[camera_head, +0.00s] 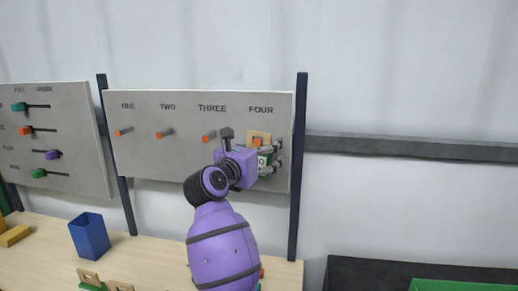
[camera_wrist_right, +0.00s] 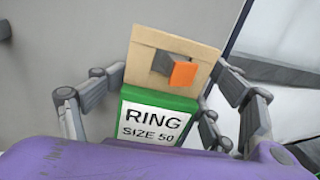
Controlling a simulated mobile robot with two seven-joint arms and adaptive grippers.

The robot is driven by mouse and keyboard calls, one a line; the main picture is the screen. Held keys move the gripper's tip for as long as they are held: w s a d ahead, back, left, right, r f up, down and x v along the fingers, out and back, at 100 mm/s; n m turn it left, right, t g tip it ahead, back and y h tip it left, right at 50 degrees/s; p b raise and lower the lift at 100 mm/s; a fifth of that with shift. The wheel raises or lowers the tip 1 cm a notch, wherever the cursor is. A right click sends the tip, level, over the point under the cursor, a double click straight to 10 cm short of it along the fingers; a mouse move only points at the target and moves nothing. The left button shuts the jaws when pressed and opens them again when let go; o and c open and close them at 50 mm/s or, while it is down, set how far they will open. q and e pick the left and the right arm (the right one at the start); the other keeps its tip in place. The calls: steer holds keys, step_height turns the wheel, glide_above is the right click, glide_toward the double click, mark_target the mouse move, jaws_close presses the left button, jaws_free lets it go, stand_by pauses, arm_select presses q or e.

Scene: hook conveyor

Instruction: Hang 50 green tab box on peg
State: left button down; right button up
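The green box (camera_wrist_right: 162,103) with a tan tab (camera_wrist_right: 204,52) and a "RING SIZE 50" label is at the peg under FOUR. In the right wrist view the peg's orange end (camera_wrist_right: 182,74) shows through the tab's hole. In the head view the tab (camera_head: 250,134) is flat near the board, and the box is mostly hidden by my gripper. My right gripper (camera_head: 277,156) is around the box, its fingers spread with gaps on both sides in the wrist view (camera_wrist_right: 168,85). My left gripper is out of view.
The grey board (camera_head: 180,165) has empty orange-tipped pegs under ONE (camera_head: 124,131), TWO (camera_head: 164,133) and THREE (camera_head: 208,137). A dark post (camera_head: 298,170) stands right of the gripper. A blue bin (camera_head: 89,236) and other tabbed boxes (camera_head: 92,283) are on the wooden table (camera_head: 145,260).

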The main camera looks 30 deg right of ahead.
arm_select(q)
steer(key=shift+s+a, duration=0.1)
arm_select(e)
steer(key=shift+s+a+r, duration=0.1)
steer(key=shift+s+r, duration=0.05)
steer(key=shift+r, duration=0.1)
